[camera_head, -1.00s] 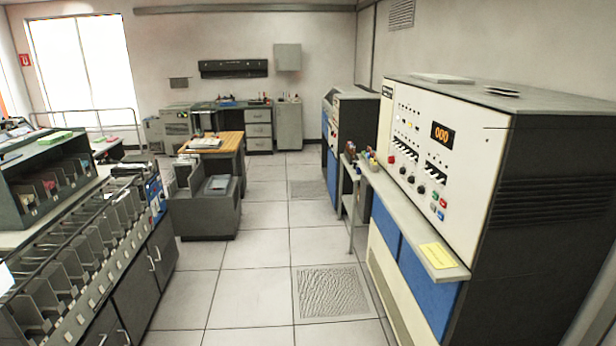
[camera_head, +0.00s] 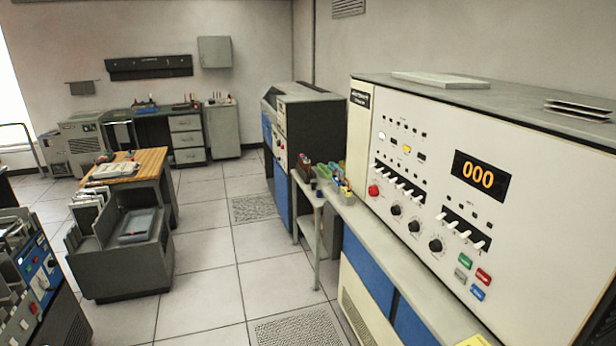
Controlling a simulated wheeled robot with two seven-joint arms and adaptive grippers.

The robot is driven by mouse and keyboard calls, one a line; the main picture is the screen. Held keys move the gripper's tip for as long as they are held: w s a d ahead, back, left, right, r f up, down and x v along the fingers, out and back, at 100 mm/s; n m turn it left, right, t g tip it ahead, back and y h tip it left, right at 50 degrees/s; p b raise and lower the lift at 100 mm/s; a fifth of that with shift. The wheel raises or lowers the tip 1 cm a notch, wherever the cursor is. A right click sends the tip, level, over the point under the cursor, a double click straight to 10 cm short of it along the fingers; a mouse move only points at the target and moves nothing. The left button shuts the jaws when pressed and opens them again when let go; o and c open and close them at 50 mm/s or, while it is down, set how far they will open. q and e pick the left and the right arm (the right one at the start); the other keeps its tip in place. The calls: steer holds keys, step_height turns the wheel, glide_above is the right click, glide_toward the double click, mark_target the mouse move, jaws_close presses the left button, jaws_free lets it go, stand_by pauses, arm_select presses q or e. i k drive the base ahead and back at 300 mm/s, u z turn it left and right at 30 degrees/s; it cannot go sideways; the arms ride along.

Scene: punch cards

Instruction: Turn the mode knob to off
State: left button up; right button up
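A cream control panel (camera_head: 455,150) on a large grey machine stands at the right. It carries several black rotary knobs in a sloping row: a left knob (camera_head: 396,210), a middle knob (camera_head: 414,226) and a right knob (camera_head: 435,245). Their labels are too small to read, so I cannot tell which is the mode knob or how it is set. An orange display (camera_head: 479,176) reads 000. A red button (camera_head: 374,190) sits left of the knobs. Neither of my grippers is in view.
A narrow grey shelf (camera_head: 400,262) runs along the machine's front, with small coloured items at its far end. A grey card unit (camera_head: 122,265) and a wooden-topped desk (camera_head: 140,163) stand at the left. Tiled floor (camera_head: 205,295) between them is clear.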

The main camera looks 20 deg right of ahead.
mark_target(373, 191)
steer(key=z, duration=0.25)
steer(key=i, duration=2)
steer(key=z, duration=0.3)
